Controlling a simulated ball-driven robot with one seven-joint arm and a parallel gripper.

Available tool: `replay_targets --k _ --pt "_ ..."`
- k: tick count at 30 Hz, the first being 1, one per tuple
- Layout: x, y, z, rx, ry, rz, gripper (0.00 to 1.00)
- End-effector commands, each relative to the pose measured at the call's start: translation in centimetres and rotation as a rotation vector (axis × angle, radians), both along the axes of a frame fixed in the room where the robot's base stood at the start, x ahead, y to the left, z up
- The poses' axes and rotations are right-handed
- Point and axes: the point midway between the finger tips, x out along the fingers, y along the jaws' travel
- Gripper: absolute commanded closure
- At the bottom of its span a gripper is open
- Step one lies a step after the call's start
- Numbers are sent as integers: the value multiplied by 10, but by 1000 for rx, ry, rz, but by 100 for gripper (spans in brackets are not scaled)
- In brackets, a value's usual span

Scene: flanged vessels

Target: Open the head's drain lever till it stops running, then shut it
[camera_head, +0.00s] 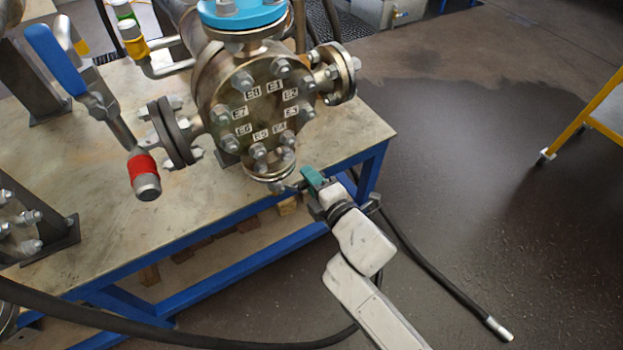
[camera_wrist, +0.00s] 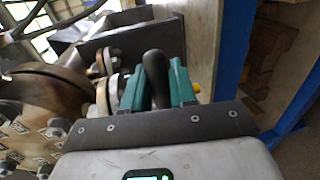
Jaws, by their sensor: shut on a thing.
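The vessel head (camera_head: 262,110) is a round metal cover with bolts and labels such as E1 and E8. A small flanged fitting (camera_head: 268,172) sits at its lower edge, above the bench's front edge. My gripper (camera_head: 312,179) has teal fingers and is beside this fitting, on its right. In the wrist view, the fingers stand either side of a black, rounded lever handle (camera_wrist: 156,78) and are shut on it. In the head view the fingers mostly hide the lever. I cannot see whether liquid runs from the drain.
A blue-framed bench (camera_head: 100,225) carries the vessel. A blue-handled lever (camera_head: 55,58) and a red-sleeved part (camera_head: 143,172) are at left. A black hose (camera_head: 430,268) lies on the floor at right. A dark, wet-looking patch (camera_head: 470,150) spreads there. A yellow cart (camera_head: 590,110) stands beyond.

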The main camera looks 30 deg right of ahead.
Motion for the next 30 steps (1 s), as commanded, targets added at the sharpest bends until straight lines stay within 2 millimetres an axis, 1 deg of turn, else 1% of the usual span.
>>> replay_targets --k 2,3,7,8,15,19,23,30 --pt "0 0 0 -4 1 2 100" --pt "0 0 0 -3 1 2 70" --pt "0 0 0 -2 0 1 57" --pt "0 0 0 -2 0 1 56" --pt "-1 0 0 -1 0 0 56" --pt "-10 -1 1 -3 1 0 56" --pt "-30 0 5 -2 2 0 56" --pt "-74 0 14 -2 2 -1 56"
